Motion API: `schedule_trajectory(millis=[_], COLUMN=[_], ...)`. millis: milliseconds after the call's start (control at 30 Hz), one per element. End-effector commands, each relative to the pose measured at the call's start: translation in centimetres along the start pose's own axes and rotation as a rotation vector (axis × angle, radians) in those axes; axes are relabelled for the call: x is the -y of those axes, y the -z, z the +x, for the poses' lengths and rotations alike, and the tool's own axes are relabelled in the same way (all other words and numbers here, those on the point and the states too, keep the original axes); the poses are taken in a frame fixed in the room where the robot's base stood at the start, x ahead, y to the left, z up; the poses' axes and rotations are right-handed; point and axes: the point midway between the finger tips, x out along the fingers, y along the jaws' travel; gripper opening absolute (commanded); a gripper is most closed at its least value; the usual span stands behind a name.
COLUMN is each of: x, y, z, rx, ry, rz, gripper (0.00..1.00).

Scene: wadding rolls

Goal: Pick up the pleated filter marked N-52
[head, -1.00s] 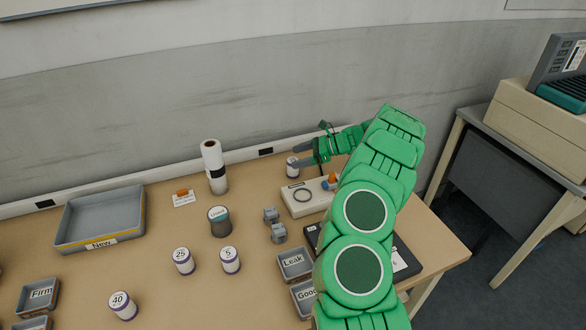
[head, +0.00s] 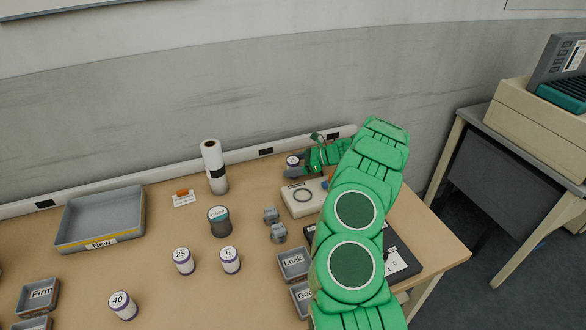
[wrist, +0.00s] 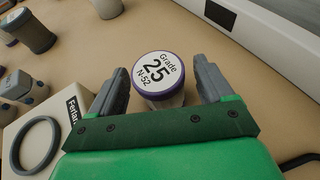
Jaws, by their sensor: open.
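The filter marked Grade 25 N-52 (wrist: 157,72) stands upright on the table, with a white lid face and a purple rim. It also shows in the head view (head: 293,162) at the back of the table, partly hidden by my gripper. My gripper (wrist: 160,85) is open, with one grey finger on either side of this filter. Small gaps show between the fingers and the rim, so I see no grip on it. The filter's lower body is partly hidden by the gripper's palm.
Other filters marked 25 (head: 183,261), 5 (head: 230,260) and 40 (head: 123,306) stand further forward. A pale box with a black ring (head: 303,196) lies just in front of my gripper. A white roll (head: 214,167) and a "Used" jar (head: 219,221) stand to the left.

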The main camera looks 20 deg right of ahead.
Motion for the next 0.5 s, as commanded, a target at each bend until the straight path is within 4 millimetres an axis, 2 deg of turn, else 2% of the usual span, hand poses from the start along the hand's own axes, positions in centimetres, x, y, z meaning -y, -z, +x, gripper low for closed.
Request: schedule_trajectory(millis=[133, 367, 500], x=[0.0, 0.1, 0.1], y=[0.0, -0.1, -0.1], z=[1.6, 1.9, 1.9], rx=[-0.001, 0.000, -0.001], ry=[0.000, 0.003, 0.003], rz=[0.000, -0.001, -0.001], gripper=[0.80, 0.80, 0.62])
